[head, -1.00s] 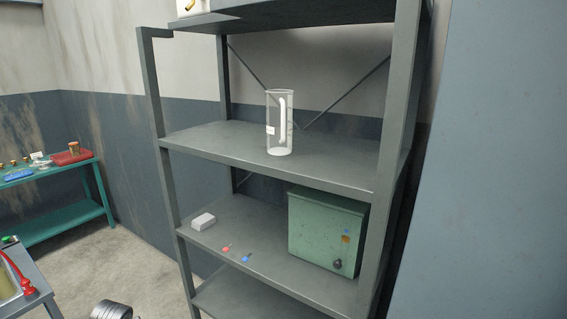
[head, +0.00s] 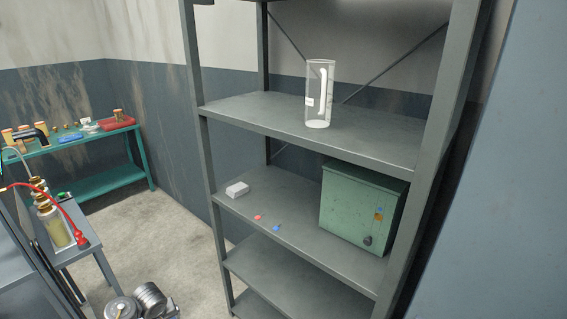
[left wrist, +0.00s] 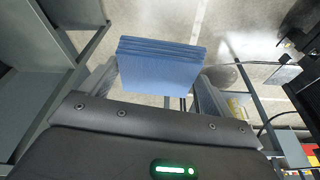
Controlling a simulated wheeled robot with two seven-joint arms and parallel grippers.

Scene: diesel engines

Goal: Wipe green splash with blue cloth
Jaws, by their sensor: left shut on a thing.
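The blue cloth (left wrist: 160,66) is a folded, layered pad at the top middle of the left wrist view. My left gripper (left wrist: 158,88) is shut on it, with a finger on each side, and holds it above the floor. Neither gripper shows in the head view. I cannot make out a green splash in any frame.
A grey shelf rack (head: 300,126) fills the middle, holding a clear cylinder (head: 319,95), a green metal box (head: 360,208) and a white block (head: 237,189). A teal bench (head: 110,180) with small parts stands at the left wall. Floor (head: 165,225) between them is clear.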

